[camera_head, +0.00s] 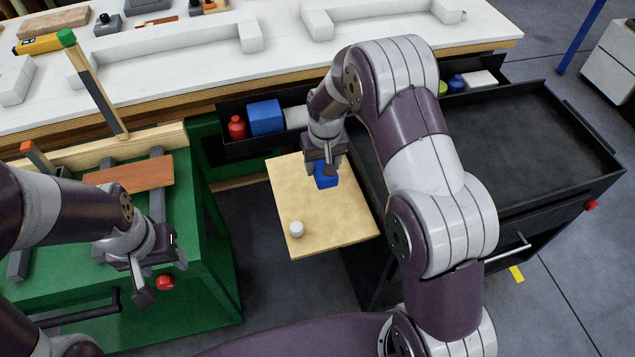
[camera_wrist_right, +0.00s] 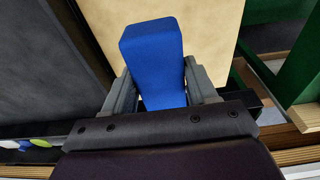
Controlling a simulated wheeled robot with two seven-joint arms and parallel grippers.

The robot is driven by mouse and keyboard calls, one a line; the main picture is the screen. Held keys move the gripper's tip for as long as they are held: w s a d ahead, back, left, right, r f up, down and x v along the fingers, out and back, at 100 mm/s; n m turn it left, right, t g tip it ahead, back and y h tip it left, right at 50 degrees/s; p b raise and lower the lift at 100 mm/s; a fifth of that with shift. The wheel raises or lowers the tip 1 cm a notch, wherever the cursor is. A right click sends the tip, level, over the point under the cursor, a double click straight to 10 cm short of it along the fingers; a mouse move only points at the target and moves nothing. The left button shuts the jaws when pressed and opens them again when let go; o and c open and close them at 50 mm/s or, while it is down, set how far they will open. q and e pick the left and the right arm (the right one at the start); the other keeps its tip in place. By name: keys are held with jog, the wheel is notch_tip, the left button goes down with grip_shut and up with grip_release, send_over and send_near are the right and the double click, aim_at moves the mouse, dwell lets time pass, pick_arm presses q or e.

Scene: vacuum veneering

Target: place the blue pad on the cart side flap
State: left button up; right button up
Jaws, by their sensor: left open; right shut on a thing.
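The blue pad (camera_head: 326,178) is a small blue block held in my right gripper (camera_head: 324,166), over the upper right part of the cart side flap (camera_head: 318,222). In the right wrist view the blue pad (camera_wrist_right: 153,60) stands out between the two fingers of the right gripper (camera_wrist_right: 163,85), with the pale flap (camera_wrist_right: 205,25) behind it. I cannot tell whether the pad touches the flap.
A white cylinder (camera_head: 296,229) stands on the flap's near left part. The black cart (camera_head: 500,150) is right of the flap. A dark tray holds a red bottle (camera_head: 236,127) and a larger blue block (camera_head: 266,117). The green bench (camera_head: 205,270) holds a brown board (camera_head: 130,175).

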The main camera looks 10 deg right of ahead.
aim_at(319, 171)
jog(key=shift+s+a+f, duration=0.7)
jog(key=shift+s+f, duration=0.1)
jog(key=shift+f, duration=0.1)
jog(key=shift+s+f, duration=0.15)
jog(key=shift+f, duration=0.2)
notch_tip(319, 171, down, 3)
jog(key=shift+f, duration=0.2)
jog(key=o, duration=1.1)
jog(key=shift+c, duration=0.2)
